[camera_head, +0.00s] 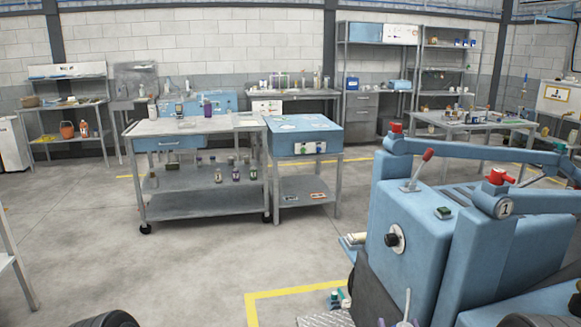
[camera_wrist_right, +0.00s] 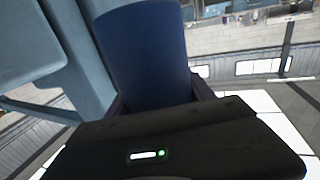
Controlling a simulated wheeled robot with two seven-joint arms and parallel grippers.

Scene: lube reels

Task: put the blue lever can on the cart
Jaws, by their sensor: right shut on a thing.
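In the right wrist view, a dark blue cylindrical can (camera_wrist_right: 145,50) stands out between the fingers of my right gripper (camera_wrist_right: 160,96). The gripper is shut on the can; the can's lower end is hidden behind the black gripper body. In the head view I cannot make out the held can clearly. The grey cart (camera_head: 190,126) stands in the left middle, on casters, well away from me. Several bottles stand on its lower shelf, and a few small items and a purple bottle show at its top. My left gripper is not in view.
A large blue machine (camera_head: 430,235) with red-knobbed levers fills the right foreground. A blue-topped table (camera_head: 303,127) adjoins the cart's right side. Shelves and benches line the back wall. A yellow floor line (camera_head: 290,292) lies in front. The floor before the cart is clear.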

